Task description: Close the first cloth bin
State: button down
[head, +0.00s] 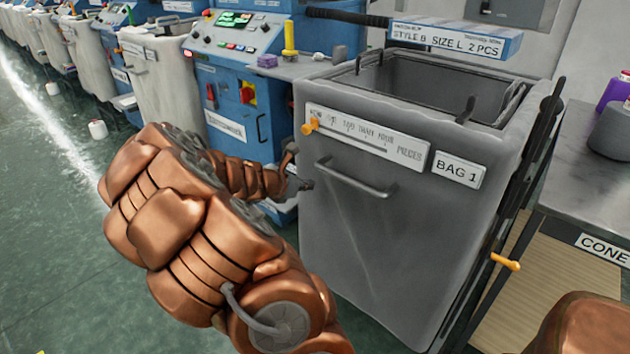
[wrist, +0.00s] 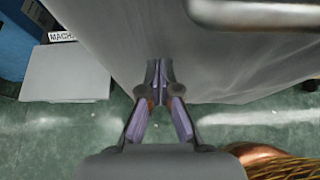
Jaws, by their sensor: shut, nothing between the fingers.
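The first cloth bin is a grey bag-like bin (head: 400,240) with a label "BAG 1" (head: 457,170). Its top is open, with a dark rim frame, and its inside shows from above. A bar handle (head: 355,178) and a label strip with an orange knob (head: 310,126) are on its front. My gripper (head: 299,172) is at the bin's front left edge, left of the handle. In the wrist view my gripper (wrist: 160,72) has its fingers together and empty, right by the grey bin wall (wrist: 130,40). I cannot tell whether they touch it. The handle (wrist: 255,14) is at upper right.
A blue machine with a control panel (head: 235,38) stands left of the bin, with more bins and machines in a row beyond. A metal table (head: 580,185) with cones is on the right.

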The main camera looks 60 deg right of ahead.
aim_at(321, 177)
jog(key=shift+s+d+r, duration=0.1)
jog(key=shift+s+d, duration=0.05)
jog(key=shift+d, duration=0.75)
jog(key=shift+s+d, duration=0.15)
jog(key=shift+d, duration=0.75)
jog(key=shift+d, duration=0.1)
